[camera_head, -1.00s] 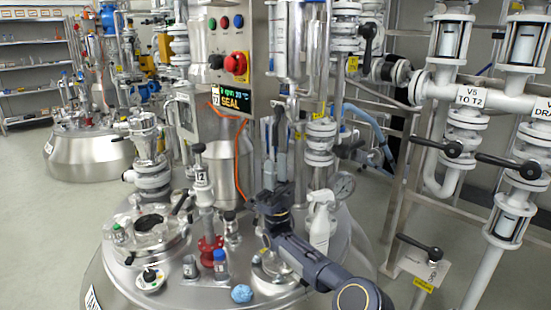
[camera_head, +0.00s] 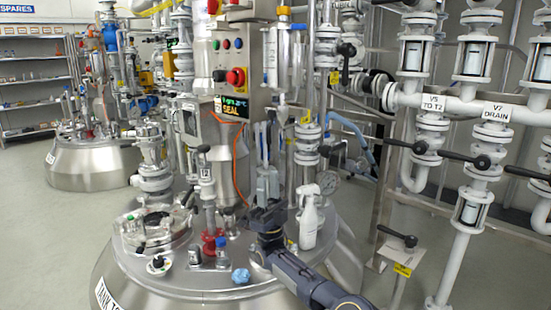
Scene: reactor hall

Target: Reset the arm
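My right arm comes in from the bottom right and reaches over the steel tank lid (camera_head: 200,285). My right gripper (camera_head: 266,214) is at the arm's far end, above the right part of the lid, just left of a white spray bottle (camera_head: 309,216). My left arm and gripper are out of view.
A blue crumpled item (camera_head: 241,276), a blue-capped bottle (camera_head: 221,250) and a round glass-covered port (camera_head: 153,225) are on the lid. A control box with a red knob (camera_head: 236,77) stands behind. White valve pipes (camera_head: 466,160) with black levers fill the right. Floor is clear at left.

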